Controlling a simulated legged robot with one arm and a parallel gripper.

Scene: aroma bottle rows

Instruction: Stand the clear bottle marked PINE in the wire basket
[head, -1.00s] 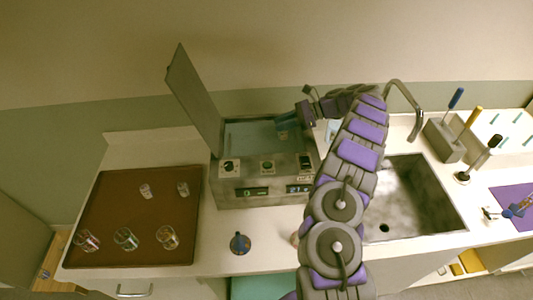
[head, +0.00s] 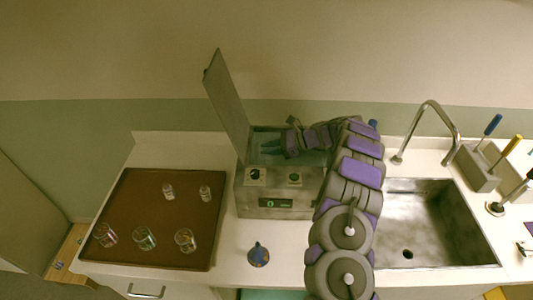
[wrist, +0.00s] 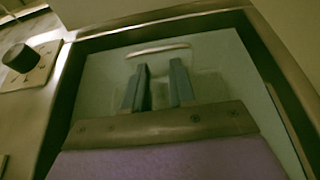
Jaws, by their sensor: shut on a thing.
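My gripper (head: 274,149) is over the open tank of a grey box-shaped bath (head: 285,203) in the head view. In the wrist view its two blue-grey fingers (wrist: 158,85) have a gap between them, with a faint see-through shape around the tips. This looks like a clear bottle held between them; its outline is weak and no marking is readable. Behind the tips is a pale curved line. Several small clear glass vessels, one a clear glass (head: 186,240), stand on a brown tray (head: 165,215); their labels are unreadable. I cannot make out a wire basket.
The bath's lid (head: 228,105) stands open on its left. A blue cone-shaped item (head: 258,256) stands in front of the bath. A sink (head: 440,225) with a tall faucet (head: 440,115) is to the right, then a grey holder (head: 478,170) with coloured handles.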

